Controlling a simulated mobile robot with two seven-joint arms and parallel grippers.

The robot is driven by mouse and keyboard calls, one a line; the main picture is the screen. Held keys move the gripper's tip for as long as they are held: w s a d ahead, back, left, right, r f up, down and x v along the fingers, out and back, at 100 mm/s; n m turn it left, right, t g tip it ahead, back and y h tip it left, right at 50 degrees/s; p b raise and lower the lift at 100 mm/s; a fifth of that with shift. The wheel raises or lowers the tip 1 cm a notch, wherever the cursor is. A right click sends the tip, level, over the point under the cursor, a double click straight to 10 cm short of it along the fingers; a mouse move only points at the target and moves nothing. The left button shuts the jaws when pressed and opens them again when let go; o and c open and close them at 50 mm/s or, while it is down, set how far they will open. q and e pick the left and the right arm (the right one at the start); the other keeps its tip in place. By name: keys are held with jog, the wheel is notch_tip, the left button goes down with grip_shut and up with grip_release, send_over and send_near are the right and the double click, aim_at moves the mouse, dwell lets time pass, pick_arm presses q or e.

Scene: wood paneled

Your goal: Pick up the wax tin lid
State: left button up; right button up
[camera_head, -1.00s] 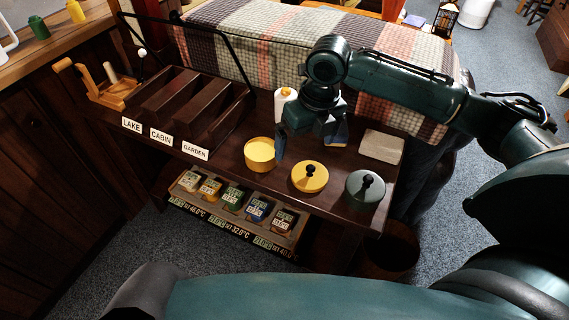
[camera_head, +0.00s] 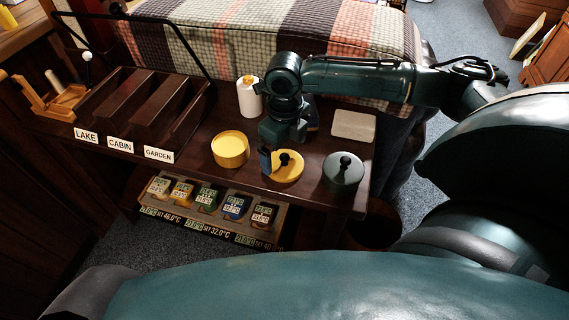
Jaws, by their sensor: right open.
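The yellow lid (camera_head: 292,172) with a black knob lies on the dark wooden table, right of an open yellow tin (camera_head: 230,150). A grey round lidded tin (camera_head: 343,175) with a black knob stands further right. I take the yellow lid to be the wax tin lid. My right gripper (camera_head: 288,143) is open and empty above the back of the yellow lid. One blue-tipped finger hangs by the lid's left side; the other shows partly behind, to the right. Contact with the lid cannot be told. My left gripper is not in view.
A pale flat block (camera_head: 353,125) lies behind the grey tin. A white bottle (camera_head: 249,98) stands behind the yellow tin. A dark slotted rack (camera_head: 143,106) with LAKE, CABIN and GARDEN labels stands left.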

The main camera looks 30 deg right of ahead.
aim_at(285, 155)
notch_tip(285, 155, down, 3)
jog(key=shift+r, duration=0.15)
jog(key=shift+f, duration=0.2)
jog(key=c, duration=0.9)
jog(key=shift+o, duration=0.2)
jog(key=shift+r, duration=0.1)
